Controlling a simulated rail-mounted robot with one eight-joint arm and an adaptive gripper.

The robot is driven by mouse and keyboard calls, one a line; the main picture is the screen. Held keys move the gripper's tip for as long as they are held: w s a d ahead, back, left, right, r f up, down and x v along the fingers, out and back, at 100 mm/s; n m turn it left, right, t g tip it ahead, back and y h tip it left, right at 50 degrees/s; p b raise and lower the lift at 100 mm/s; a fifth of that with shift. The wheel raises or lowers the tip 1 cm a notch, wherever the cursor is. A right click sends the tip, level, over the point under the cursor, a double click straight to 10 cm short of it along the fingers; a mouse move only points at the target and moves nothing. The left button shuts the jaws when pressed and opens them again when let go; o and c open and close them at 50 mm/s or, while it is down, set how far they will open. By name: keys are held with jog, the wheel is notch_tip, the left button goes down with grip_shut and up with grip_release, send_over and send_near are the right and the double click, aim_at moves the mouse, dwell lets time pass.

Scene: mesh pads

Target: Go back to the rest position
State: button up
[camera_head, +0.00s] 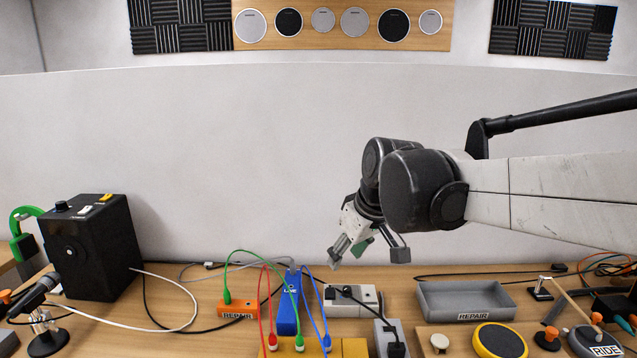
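My gripper (369,254) is at the centre of the view, in the air above the back of the wooden table (205,290). Its fingers are spread apart, with nothing seen between them. My arm reaches in from the right. Below the gripper stand a light grey box (368,298) with a black cable on it and a blue pedal (287,312). The gripper is apart from both.
An orange pedal (238,306), a yellow box (315,348) and coloured cables lie below centre. A black speaker box (92,247) and a microphone (38,296) stand left. A grey tray (440,313) marked REPAIR and round pads (500,341) are at right.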

jog(key=s+d+f+m+t+h, duration=0.1)
jog(key=s+d+f+m, duration=0.2)
jog(key=s+d, duration=0.4)
jog(key=s+d+f+m+t+h, duration=0.1)
jog(key=s+d+f+m, duration=0.3)
jog(key=s, duration=1)
jog(key=d, duration=0.3)
jog(key=shift+d+t+h, duration=0.15)
jog(key=shift+t+h, duration=0.15)
